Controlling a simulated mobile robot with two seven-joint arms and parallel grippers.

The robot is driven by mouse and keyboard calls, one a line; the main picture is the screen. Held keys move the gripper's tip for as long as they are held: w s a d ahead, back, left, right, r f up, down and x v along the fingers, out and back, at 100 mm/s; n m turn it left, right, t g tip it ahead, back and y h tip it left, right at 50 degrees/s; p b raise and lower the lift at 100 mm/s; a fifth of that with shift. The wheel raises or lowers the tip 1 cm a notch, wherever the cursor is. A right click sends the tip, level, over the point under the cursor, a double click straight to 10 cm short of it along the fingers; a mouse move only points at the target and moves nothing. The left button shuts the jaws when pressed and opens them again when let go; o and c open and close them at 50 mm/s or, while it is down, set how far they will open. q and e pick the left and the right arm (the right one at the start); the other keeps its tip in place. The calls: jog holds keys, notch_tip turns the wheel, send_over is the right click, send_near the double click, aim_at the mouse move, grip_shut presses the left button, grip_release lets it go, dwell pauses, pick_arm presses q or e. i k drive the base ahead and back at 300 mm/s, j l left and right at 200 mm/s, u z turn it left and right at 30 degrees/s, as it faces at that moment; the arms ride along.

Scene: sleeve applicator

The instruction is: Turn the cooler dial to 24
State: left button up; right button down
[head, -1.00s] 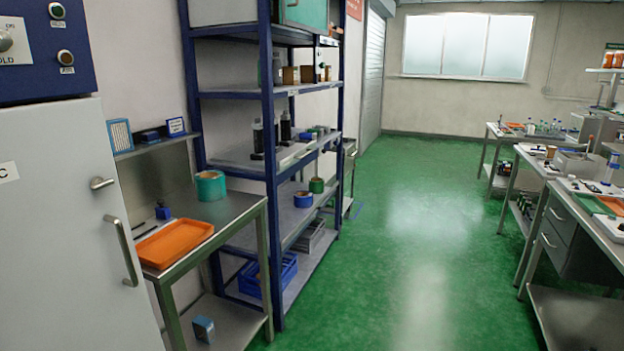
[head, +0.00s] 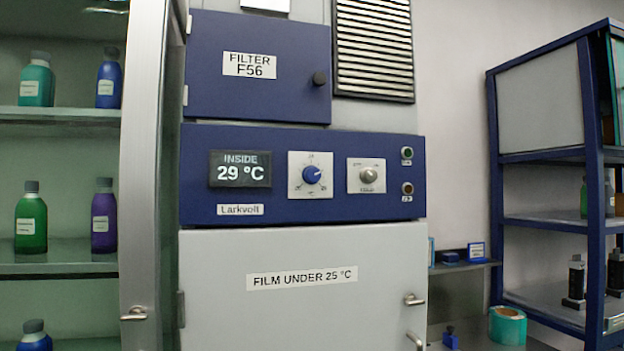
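The cooler (head: 300,250) stands in the middle of the head view, with a blue control panel (head: 195,170) above a light grey door. A round blue dial (head: 312,174) sits on a white plate on the panel; its scale marks are too small to read. Left of it, a dark display (head: 240,169) reads "INSIDE 29 °C". Right of it is a grey knob (head: 366,175) on a second white plate. The door carries a label (head: 302,279) reading "FILM UNDER 25 °C". Neither of my grippers is in view.
A blue "FILTER F56" door (head: 255,98) with a black knob and a vent grille (head: 374,45) are above the panel. A glass-fronted cabinet (head: 140,180) with bottles stands left. A bench and blue shelving (head: 595,170) stand right.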

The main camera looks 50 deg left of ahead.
aim_at(311, 174)
jog(key=u, duration=1.45)
